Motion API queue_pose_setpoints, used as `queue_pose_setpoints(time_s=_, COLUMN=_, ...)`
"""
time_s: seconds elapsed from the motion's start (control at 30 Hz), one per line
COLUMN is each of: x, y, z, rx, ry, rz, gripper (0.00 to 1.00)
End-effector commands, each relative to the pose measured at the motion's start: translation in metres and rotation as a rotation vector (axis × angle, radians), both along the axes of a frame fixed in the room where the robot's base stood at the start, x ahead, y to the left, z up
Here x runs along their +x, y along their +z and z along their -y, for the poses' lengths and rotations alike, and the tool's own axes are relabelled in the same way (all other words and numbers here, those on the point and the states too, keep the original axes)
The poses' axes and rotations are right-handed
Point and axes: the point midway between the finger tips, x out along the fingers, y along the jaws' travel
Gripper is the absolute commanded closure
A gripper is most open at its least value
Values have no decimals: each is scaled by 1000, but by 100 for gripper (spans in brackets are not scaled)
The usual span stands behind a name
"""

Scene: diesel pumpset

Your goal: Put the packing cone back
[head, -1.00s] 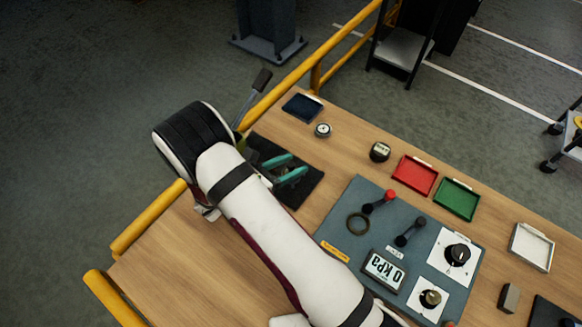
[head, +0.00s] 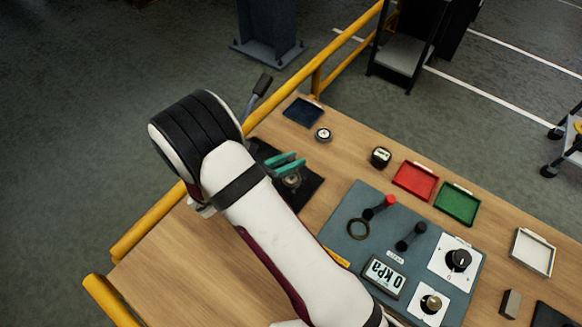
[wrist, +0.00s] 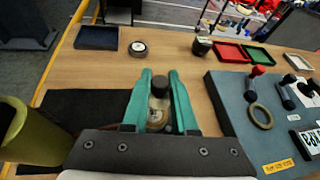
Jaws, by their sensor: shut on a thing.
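My gripper (head: 299,162) has teal fingers and reaches over a black mat (head: 312,188) at the table's left end. In the wrist view my gripper (wrist: 160,76) is closed around a small upright thing (wrist: 158,98) with a dark round top and a pale and brassy body. I take this for the packing cone, though its cone shape does not show clearly. Its lower part is partly hidden by the fingers and wrist. In the head view a round metallic part (head: 292,181) shows just below the fingers. I cannot tell whether the held thing touches the mat.
An olive cylinder (wrist: 28,138) stands close at the left in the wrist view. A blue tray (head: 303,111), a round disc (head: 323,135), a small dark jar (head: 380,158), a red tray (head: 415,180) and a green tray (head: 457,202) lie beyond. The control panel (head: 345,215) is at right.

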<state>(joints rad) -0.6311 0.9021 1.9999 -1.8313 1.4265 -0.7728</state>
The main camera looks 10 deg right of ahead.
Motion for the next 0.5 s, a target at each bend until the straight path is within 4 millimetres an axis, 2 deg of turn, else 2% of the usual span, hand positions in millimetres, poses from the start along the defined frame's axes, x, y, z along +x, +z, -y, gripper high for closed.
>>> queue_pose_setpoints(time_s=0.3, x=-34, y=44, z=69, rx=-1, ry=-4, rz=0, gripper=100)
queue_pose_setpoints(time_s=0.5, x=-48, y=64, z=98, rx=1, ry=-2, rz=0, gripper=100)
